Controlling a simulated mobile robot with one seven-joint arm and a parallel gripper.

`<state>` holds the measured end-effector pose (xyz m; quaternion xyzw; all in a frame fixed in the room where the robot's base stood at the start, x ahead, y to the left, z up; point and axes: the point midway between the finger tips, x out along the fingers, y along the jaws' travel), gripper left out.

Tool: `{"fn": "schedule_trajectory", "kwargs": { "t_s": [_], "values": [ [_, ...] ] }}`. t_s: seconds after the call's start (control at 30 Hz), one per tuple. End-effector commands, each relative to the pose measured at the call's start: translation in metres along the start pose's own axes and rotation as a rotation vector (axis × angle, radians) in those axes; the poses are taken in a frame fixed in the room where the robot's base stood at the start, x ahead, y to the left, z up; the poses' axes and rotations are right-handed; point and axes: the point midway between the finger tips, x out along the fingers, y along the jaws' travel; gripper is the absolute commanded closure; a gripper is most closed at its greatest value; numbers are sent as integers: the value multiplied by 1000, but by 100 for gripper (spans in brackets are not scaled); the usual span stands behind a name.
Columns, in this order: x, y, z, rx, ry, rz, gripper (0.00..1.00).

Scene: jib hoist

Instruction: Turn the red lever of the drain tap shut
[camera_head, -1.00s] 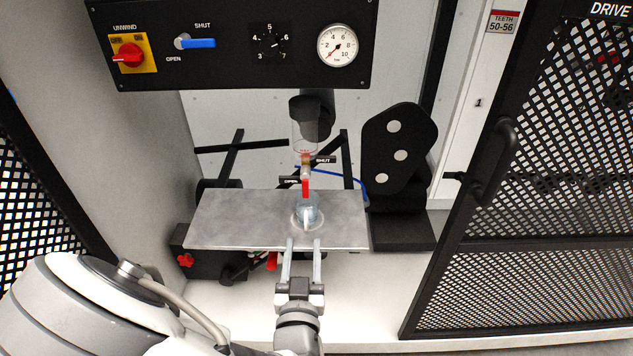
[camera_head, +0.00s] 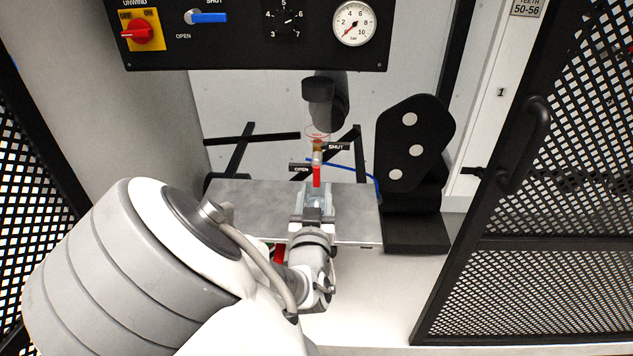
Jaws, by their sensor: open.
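The drain tap (camera_head: 317,157) hangs below a clear bowl (camera_head: 317,132) with a dark top. Its red lever (camera_head: 316,175) points straight down. A label reading OPEN (camera_head: 300,169) is left of the lever, and a label reading SHUT (camera_head: 336,147) is up and to the right. My gripper (camera_head: 316,188) is open, its fingers pointing away from me over the metal shelf, just below the lever in the picture. I cannot tell whether the fingers touch the lever. The small glass under the tap is mostly hidden by my gripper.
The metal shelf (camera_head: 240,201) is bare on its left. A black bracket with pale discs (camera_head: 413,160) stands to the right. A black panel (camera_head: 245,50) with a blue lever, red switch and gauge is above. A mesh door (camera_head: 560,160) is at the right.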

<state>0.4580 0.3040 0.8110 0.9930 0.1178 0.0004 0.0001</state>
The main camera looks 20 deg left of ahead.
Motion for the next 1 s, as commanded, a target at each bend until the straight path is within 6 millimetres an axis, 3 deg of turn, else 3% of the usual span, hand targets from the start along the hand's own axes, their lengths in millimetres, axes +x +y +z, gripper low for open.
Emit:
{"fn": "schedule_trajectory", "kwargs": {
  "t_s": [0.1,0.3,0.67,0.7,0.97,1.0],
  "values": [
    [23,0,2,-1,1,1,50],
    [46,0,1,0,1,0,50],
    [52,0,0,0,-1,0,50],
    [52,0,0,0,-1,0,52],
    [52,0,0,0,-1,0,99],
    [52,0,0,0,-1,0,100]
  ]
}}
